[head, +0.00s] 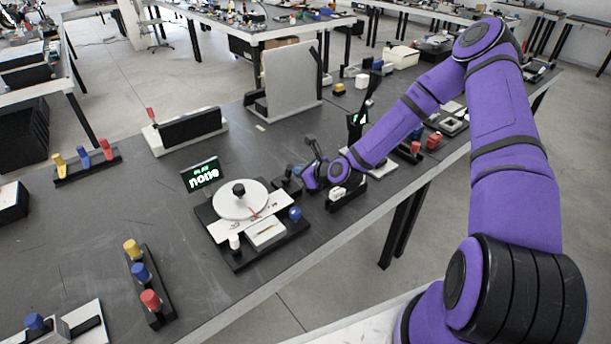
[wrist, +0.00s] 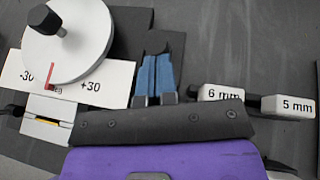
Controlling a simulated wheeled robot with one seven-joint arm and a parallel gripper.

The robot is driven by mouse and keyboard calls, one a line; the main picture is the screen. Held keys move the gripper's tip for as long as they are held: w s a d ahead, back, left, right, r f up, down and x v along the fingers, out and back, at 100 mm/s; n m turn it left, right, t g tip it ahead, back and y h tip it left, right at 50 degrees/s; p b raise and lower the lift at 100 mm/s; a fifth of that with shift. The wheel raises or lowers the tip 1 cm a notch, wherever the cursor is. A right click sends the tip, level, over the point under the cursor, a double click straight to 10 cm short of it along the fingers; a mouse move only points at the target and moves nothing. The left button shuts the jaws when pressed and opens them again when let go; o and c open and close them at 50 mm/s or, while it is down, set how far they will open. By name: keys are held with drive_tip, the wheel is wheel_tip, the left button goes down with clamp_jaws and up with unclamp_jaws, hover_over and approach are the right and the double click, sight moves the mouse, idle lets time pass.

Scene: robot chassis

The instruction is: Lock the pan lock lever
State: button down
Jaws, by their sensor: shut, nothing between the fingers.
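The pan device has a round white dial (head: 240,198) with a black knob, shown in the wrist view too (wrist: 68,42). A white scale plate (wrist: 108,82) reads -30 and +30, with a red pointer near its middle. A blue ball knob (head: 295,213) and a white knob (head: 234,242) stand on the base. I cannot tell for certain which part is the pan lock lever. My gripper (head: 296,171) is just right of the dial; its blue fingers (wrist: 157,78) are together and empty, over or near a dark block (wrist: 155,43). Whether they touch it is unclear.
A small display (head: 202,175) behind the dial reads "none". White blocks marked 6 mm (wrist: 220,94) and 5 mm (wrist: 294,106) are right of my gripper. A rack of coloured pegs (head: 150,285) stands left. The bench around the dial's left side is clear.

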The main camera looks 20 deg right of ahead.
idle(0.4)
drive_tip(key=shift+w+a+r+g, duration=0.1)
drive_tip(key=shift+w+r+g, duration=0.1)
drive_tip(key=shift+w+g, duration=0.1)
drive_tip(key=shift+w+r+g+h, duration=0.2)
drive_tip(key=shift+g+h, duration=0.1)
drive_tip(key=shift+w+a+r+g, duration=0.25)
drive_tip(key=shift+w+r+g, duration=0.1)
drive_tip(key=shift+w+g, duration=0.25)
drive_tip(key=shift+w+a+r+m+g+h, duration=0.2)
drive_tip(key=shift+w+g+h, duration=0.15)
drive_tip(key=shift+w+g, duration=0.25)
drive_tip(key=shift+w+a+r+m+g+h, duration=0.1)
drive_tip(key=shift+w+a+r+g+h, duration=0.1)
drive_tip(key=shift+w+g+h, duration=0.3)
drive_tip(key=shift+w+a, duration=0.15)
drive_tip(key=shift+w, duration=0.35)
drive_tip(key=shift+w+a, duration=0.15)
drive_tip(key=shift+w, duration=0.35)
